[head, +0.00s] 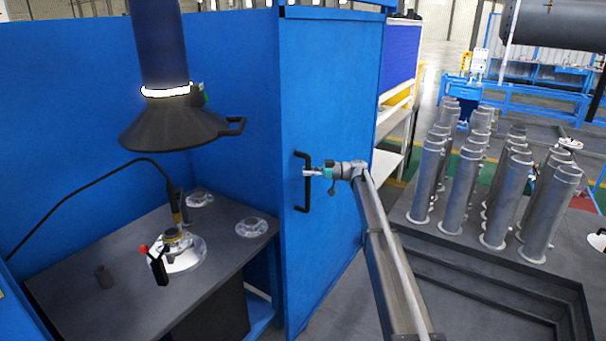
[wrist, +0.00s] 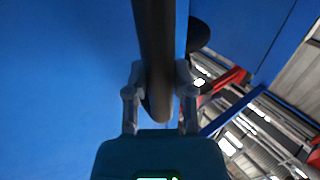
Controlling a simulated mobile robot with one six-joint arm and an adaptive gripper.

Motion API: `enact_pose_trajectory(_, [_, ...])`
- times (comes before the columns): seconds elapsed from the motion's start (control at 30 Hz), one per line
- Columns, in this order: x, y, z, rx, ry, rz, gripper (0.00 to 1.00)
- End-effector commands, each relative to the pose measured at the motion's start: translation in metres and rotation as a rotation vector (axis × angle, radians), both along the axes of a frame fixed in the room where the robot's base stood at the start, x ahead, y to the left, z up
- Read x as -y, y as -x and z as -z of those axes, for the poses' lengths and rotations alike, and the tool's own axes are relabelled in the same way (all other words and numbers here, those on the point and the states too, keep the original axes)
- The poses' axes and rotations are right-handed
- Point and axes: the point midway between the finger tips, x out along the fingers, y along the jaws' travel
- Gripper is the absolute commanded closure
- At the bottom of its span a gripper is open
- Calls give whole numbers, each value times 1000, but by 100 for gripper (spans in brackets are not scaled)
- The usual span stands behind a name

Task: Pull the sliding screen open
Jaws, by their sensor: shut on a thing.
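The sliding screen (head: 331,95) is a tall blue panel at the right side of a blue booth in the head view. A black vertical bar handle (head: 307,198) is fixed on its face. My gripper (head: 308,173) is at the middle of the handle, reaching in from the right. In the wrist view the dark handle (wrist: 155,45) runs between the two grey fingers of my gripper (wrist: 160,88), which are shut on it. The blue screen surface (wrist: 65,80) fills the left of the wrist view.
Inside the booth, a dark workbench (head: 225,275) holds flanged parts (head: 251,227) and a torch-like tool (head: 177,212). A black extraction hood (head: 172,128) hangs above. Several grey metal cylinders (head: 512,200) stand on a platform at right. A shelf rack (head: 397,120) is behind the screen.

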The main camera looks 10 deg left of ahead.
Motion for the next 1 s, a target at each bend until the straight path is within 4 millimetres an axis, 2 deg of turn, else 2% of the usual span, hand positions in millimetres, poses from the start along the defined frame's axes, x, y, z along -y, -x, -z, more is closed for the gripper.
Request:
enact_pose_trajectory(0.13, [7, -6, 2, 1, 9, -2, 100])
enact_pose_trajectory(0.57, [7, -9, 2, 1, 8, -2, 100])
enact_pose_trajectory(0.6, [7, -9, 2, 1, 8, -1, 66])
enact_pose_trajectory(0.77, [6, -9, 1, 2, 6, -1, 36])
enact_pose_trajectory(0.8, [6, -9, 1, 1, 5, -2, 32])
enact_pose_trajectory(1.0, [6, -9, 1, 1, 4, -1, 32])
